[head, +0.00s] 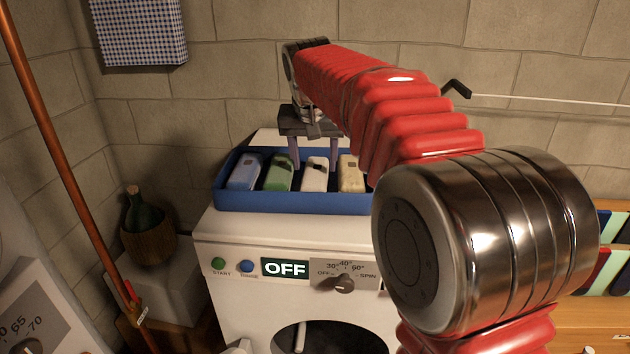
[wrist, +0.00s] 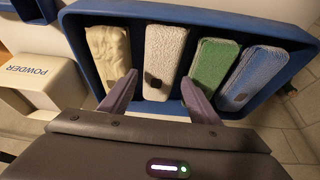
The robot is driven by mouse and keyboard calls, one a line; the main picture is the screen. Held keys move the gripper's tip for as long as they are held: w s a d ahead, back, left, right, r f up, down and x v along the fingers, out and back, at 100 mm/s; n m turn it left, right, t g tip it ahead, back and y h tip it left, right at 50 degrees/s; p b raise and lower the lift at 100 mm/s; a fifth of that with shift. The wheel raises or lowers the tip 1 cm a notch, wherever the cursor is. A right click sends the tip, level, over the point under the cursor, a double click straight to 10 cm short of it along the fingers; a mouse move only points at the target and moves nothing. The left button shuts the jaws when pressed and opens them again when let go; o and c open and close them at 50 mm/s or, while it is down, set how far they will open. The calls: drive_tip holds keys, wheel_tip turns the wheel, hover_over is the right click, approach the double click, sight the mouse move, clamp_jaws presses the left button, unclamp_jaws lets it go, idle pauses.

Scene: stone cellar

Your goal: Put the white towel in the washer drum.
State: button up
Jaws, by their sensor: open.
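The white towel (head: 315,174) lies folded in a blue tray (head: 290,200) on top of the washer (head: 300,232). In the wrist view the white towel (wrist: 166,55) has a dark tag at its near end. My gripper (head: 315,158) is open and empty. Its fingers (wrist: 159,84) point at the near end of the white towel, one on each side in the picture; I cannot tell how far down they reach. The dark drum opening (head: 335,340) is in the washer's front, cut off by the bottom edge and partly behind my arm.
Beside the white towel lie a cream towel (wrist: 108,52), a green towel (wrist: 212,78) and a blue towel (wrist: 255,75). A box marked POWDER (wrist: 42,88) stands outside the tray. A copper pipe (head: 65,170) and a wicker-covered bottle (head: 147,232) are left of the washer.

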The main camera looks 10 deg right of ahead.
sight(315, 171)
drive_tip(key=shift+x, duration=2.65)
drive_tip(key=shift+s, duration=0.1)
drive_tip(key=shift+c, duration=0.4)
drive_tip(key=c, duration=0.9)
drive_tip(key=shift+r, duration=0.1)
drive_tip(key=shift+r, duration=4.95)
